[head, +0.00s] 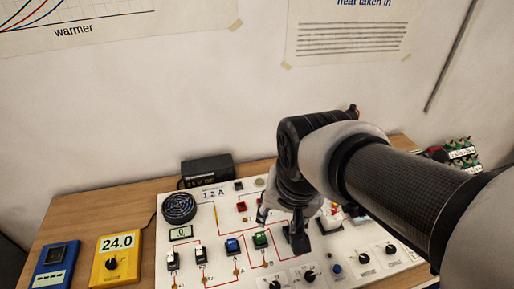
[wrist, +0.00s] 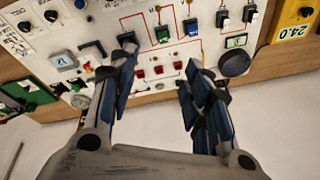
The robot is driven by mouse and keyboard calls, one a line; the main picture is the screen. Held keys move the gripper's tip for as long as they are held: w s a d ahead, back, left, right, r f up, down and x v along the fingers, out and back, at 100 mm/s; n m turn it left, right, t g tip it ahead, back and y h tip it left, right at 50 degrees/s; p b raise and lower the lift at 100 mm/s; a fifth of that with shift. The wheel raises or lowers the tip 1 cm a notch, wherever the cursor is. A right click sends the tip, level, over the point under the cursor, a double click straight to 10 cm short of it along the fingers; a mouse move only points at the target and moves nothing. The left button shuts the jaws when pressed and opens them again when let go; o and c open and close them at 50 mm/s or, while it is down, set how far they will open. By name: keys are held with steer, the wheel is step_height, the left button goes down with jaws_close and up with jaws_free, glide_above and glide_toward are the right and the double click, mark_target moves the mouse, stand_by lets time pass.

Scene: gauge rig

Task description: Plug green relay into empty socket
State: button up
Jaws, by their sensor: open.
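A small green block (head: 261,240), the only green piece in the row of small parts on the white panel (head: 190,232), looks like the green relay. In the wrist view the green block (wrist: 162,33) stands beyond the fingertips, apart from them. My gripper (head: 280,226) hangs over the panel, to the upper right of the green block. In the wrist view my gripper (wrist: 159,68) is open, with nothing between its fingers. I cannot make out which spot is the empty socket; my arm and fingers hide part of the panel.
A blue block (head: 233,246) and two black-and-white switches (head: 202,253) stand left of the green block. A round black fan-like part (head: 179,208) is at upper left. A yellow meter (head: 117,258) and a blue box (head: 55,265) lie left of the panel. Green-and-black parts (head: 460,150) stand at the right.

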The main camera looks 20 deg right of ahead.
steer(key=s+r+n+t, duration=0.1)
steer(key=s+r+n, duration=0.1)
steer(key=s+n, duration=0.3)
steer(key=s, duration=0.2)
steer(key=shift+s, duration=0.4)
steer(key=shift+d+f, duration=0.1)
step_height(320, 180, down, 5)
steer(key=b, duration=0.5)
steer(key=shift+f, duration=0.1)
